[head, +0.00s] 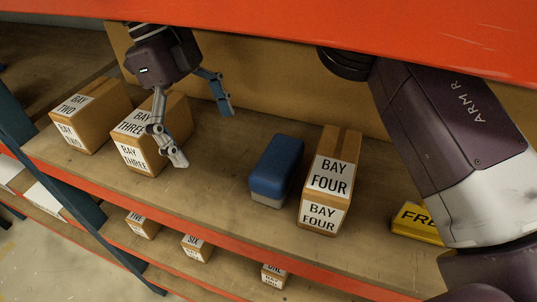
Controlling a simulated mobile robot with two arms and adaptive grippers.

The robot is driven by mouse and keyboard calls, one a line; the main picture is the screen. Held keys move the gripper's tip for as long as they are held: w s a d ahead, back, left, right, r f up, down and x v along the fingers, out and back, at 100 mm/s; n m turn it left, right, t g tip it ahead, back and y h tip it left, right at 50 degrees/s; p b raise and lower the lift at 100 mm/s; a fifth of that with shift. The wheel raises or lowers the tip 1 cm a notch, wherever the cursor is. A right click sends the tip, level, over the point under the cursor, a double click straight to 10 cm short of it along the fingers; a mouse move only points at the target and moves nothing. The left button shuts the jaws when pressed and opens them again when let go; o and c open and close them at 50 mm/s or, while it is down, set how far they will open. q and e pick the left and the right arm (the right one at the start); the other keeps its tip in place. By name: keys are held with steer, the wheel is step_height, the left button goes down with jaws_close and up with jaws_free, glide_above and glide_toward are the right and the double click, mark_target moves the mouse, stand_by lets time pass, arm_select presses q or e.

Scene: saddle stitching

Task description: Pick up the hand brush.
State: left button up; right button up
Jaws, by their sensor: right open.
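A blue, rounded block with a pale grey lower part (276,170) rests on the brown shelf (225,180), just left of the BAY FOUR box. It looks like the hand brush, but I cannot make out bristles. My right gripper (203,134) is open and empty, up and to the left of the blue block and apart from it. One finger hangs in front of the BAY THREE box, the other to its right. My left gripper is not in view.
Cardboard boxes labelled BAY TWO (85,112), BAY THREE (150,150) and BAY FOUR (329,182) stand on the shelf. A yellow sign (416,222) lies at right, partly behind my arm. Orange beams edge the rack (215,222). Bare shelf lies between BAY THREE and the blue block.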

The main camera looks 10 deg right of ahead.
mark_target(274, 155)
steer(key=shift+w+d+r+h, duration=0.15)
steer(key=shift+w+d+h, duration=0.1)
steer(key=shift+d+h, duration=0.05)
steer(key=shift+d, duration=0.2)
steer(key=s+d, duration=0.2)
steer(key=s+d+p, duration=0.1)
steer(key=d, duration=0.1)
steer(key=shift+s+d+r, duration=0.15)
steer(key=shift+s+d, duration=0.1)
steer(key=shift+s, duration=0.15)
steer(key=s+d+p, duration=0.1)
steer(key=d, duration=0.1)
steer(key=s+d, duration=0.2)
steer(key=shift+s+d+p, duration=0.25)
steer(key=shift+d+p, duration=0.05)
steer(key=shift+p, duration=0.1)
steer(key=shift+p+x, duration=0.6)
steer(key=shift+x, duration=1.65)
steer(key=shift+s+d+f, duration=0.1)
steer(key=shift+d+f, duration=0.05)
steer(key=shift+f, duration=0.25)
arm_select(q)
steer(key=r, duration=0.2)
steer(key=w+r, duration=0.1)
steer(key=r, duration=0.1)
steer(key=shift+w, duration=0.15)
arm_select(e)
steer(key=c, duration=1.2)
